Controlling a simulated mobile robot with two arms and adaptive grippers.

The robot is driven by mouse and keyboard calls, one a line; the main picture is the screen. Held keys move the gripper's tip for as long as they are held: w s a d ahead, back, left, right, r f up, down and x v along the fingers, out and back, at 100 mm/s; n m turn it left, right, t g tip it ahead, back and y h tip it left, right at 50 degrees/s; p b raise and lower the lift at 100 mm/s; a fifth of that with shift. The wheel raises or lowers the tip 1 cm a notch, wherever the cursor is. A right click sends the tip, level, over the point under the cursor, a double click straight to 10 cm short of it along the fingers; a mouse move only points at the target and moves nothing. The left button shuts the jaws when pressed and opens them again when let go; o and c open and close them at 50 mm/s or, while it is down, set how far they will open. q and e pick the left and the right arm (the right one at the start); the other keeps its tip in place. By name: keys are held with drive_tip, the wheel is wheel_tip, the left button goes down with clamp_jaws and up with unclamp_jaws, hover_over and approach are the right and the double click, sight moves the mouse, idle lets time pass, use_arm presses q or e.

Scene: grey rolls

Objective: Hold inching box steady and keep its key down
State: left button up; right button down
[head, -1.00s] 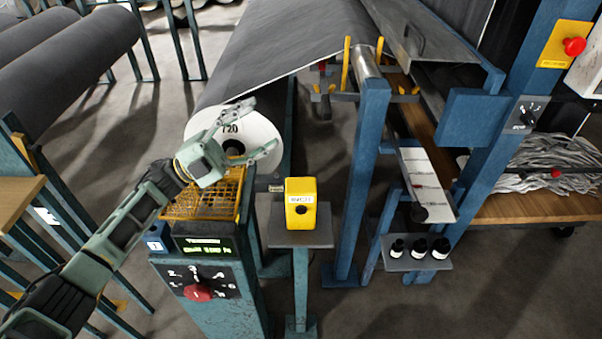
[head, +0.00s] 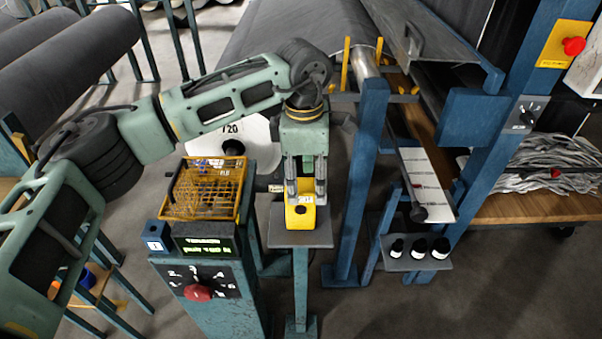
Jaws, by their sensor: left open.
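The yellow inching box (head: 300,217) sits on a small grey stand in the middle of the head view. The gripper hides the top of the box. My right gripper is not in view.
A teal console (head: 213,290) with a green display and red knob stands left of the box, with a yellow wire basket (head: 203,190) behind it. A blue post (head: 362,180) rises close on the right. A shelf (head: 420,253) holds dark bottles.

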sight(301, 211)
use_arm(q)
drive_tip(key=shift+a+r, duration=0.35)
drive_tip(key=shift+a, duration=0.25)
drive_tip(key=shift+a+f+n+y, duration=0.15)
drive_tip(key=shift+a+n+y, duration=0.05)
drive_tip(key=shift+n+y, duration=0.1)
wheel_tip(301, 211, down, 12)
drive_tip(key=shift+d+r, duration=0.1)
drive_tip(key=shift+r, duration=0.15)
drive_tip(key=c, duration=1.5)
idle(0.4)
